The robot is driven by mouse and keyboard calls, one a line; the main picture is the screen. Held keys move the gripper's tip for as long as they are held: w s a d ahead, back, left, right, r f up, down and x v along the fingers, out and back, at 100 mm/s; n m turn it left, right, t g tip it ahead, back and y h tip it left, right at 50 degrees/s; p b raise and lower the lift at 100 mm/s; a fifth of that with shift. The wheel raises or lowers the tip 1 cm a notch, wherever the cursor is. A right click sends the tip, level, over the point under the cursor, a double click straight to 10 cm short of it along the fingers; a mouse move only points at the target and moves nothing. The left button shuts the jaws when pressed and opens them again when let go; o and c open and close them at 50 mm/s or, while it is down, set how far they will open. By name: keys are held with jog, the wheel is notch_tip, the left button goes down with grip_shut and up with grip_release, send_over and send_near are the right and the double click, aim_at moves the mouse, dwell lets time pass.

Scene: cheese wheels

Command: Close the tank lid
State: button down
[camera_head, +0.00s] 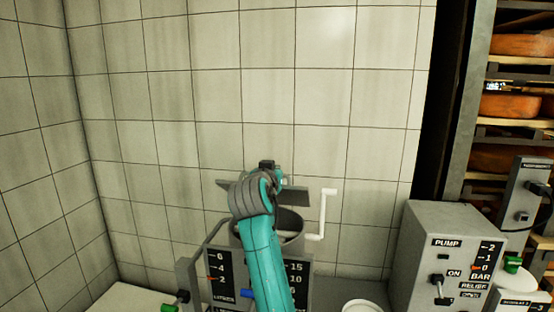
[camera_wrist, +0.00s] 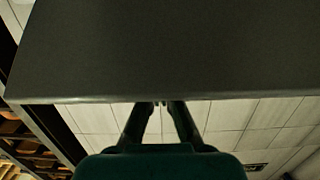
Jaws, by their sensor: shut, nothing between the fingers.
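The tank (camera_head: 291,239) stands at the bottom middle of the head view, with its round metal rim partly hidden by my teal arm. A dark grey flat panel, apparently the tank lid (camera_head: 296,196), is raised above the opening; my wrist covers its middle. In the wrist view, the lid (camera_wrist: 160,50) fills the top as a broad dark sheet with a straight lower edge. My gripper (camera_wrist: 161,105) is shut and empty, with its fingertips at that edge; whether they touch it I cannot tell. In the head view my gripper is largely hidden by the wrist.
A white crank handle (camera_head: 325,213) rises just right of the tank. A grey pump box (camera_head: 447,247) stands at the right, near shelves of cheese wheels (camera_head: 508,106). A white round vessel (camera_head: 361,306) is at the bottom. A tiled wall (camera_head: 220,100) closes off the back.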

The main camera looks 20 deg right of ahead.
jog(key=s+a+f+t+h, duration=0.1)
jog(key=s+a+f+t, duration=0.1)
jog(key=s+f, duration=0.4)
jog(key=shift+a+f+t+h, duration=0.35)
jog(key=shift+a+f, duration=0.4)
jog(key=shift+f, duration=1.35)
jog(key=shift+r, duration=0.15)
